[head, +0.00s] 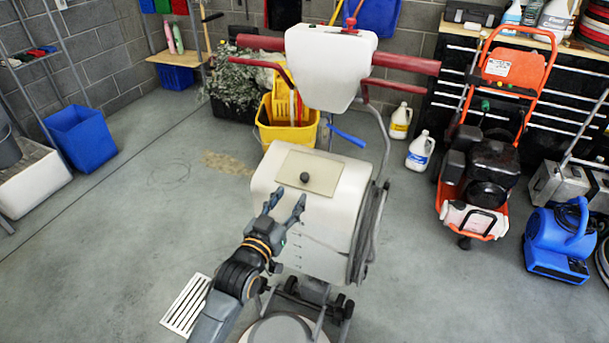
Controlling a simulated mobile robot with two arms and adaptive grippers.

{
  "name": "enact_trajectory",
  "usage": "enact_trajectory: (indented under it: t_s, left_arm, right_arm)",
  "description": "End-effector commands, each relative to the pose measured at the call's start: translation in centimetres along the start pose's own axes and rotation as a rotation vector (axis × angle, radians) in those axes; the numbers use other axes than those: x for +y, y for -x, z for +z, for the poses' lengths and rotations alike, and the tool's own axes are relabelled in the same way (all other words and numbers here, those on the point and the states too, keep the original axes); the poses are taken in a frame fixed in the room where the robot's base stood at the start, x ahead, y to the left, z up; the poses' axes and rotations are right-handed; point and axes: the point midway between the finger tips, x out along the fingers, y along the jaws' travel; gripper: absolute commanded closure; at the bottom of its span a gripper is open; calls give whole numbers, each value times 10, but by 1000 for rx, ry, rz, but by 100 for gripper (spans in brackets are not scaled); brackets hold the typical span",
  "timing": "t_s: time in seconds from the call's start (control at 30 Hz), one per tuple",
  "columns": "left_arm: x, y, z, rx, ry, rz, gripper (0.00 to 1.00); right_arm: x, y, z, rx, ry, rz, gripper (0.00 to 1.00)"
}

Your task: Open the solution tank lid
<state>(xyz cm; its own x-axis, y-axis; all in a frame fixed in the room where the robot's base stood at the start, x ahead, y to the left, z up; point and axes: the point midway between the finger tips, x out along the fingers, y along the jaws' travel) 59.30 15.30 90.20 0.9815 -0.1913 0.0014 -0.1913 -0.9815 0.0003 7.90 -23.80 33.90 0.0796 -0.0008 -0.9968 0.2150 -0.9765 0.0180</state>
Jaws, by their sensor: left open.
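The floor machine's white solution tank (315,240) stands in the middle of the head view. Its lid (326,167) is a flat beige panel on top, lying flush as far as I can tell. A small dark round knob (305,177) sits near the lid's middle. My left gripper (291,193) is open, its two fingers apart and pointing up toward the knob from the lid's front edge. Nothing is between the fingers. I cannot tell whether the fingertips touch the tank. My right gripper is not in view.
A white upper housing (330,65) with red handles rises behind the lid. A yellow mop bucket (285,125) stands behind the machine. An orange pressure washer (490,150) and a blue blower (560,240) stand at right. The floor at left is mostly clear, with a grate (187,305).

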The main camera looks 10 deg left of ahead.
Motion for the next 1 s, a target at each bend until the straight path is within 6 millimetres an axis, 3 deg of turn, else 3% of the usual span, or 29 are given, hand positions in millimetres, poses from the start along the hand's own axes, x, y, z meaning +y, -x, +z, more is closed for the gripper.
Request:
enact_trajectory:
  t_s: [0.2,0.4,0.6,0.9,1.0]
  left_arm:
    - [0,-49,-1,0,1,1,56]
    - [0,-81,0,-1,0,1,56]
    - [0,-95,1,-2,0,1,56]
    - [0,-96,1,-1,0,1,56]
    - [0,-96,1,-1,0,1,77]
  right_arm:
    - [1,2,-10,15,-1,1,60]
    - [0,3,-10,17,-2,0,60]
    - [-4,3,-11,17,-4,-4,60]
    - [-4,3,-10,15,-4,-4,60]
    - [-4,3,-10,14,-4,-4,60]
